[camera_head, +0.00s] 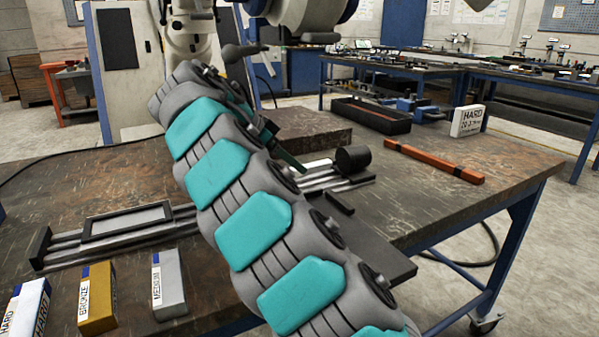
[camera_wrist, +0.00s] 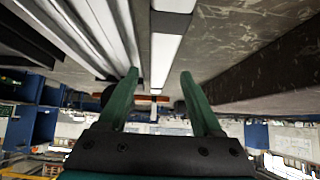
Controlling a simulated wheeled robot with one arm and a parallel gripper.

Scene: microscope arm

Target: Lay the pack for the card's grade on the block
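The card (camera_head: 467,121), white and reading HARD with a smaller line below, stands at the table's far right. Three upright packs stand at the near left: a white-and-blue HARD pack (camera_head: 24,309), a yellow BRONZE pack (camera_head: 97,299) and a grey MEDIUM pack (camera_head: 168,285). A low dark block (camera_head: 312,126) with a mottled top lies behind my arm, partly hidden by it. My gripper (camera_head: 287,156) is over the middle of the table, its green fingers partly hidden. In the wrist view my gripper (camera_wrist: 158,75) is open, its fingers apart with a pale strip (camera_wrist: 163,60) seen between them.
A slide with grey rails (camera_head: 60,245) runs across the table, partly behind my arm, with a dark round knob (camera_head: 352,159) at its right. An orange bar (camera_head: 433,160) and a black open tray (camera_head: 371,115) lie farther right. Bare tabletop shows around the bar.

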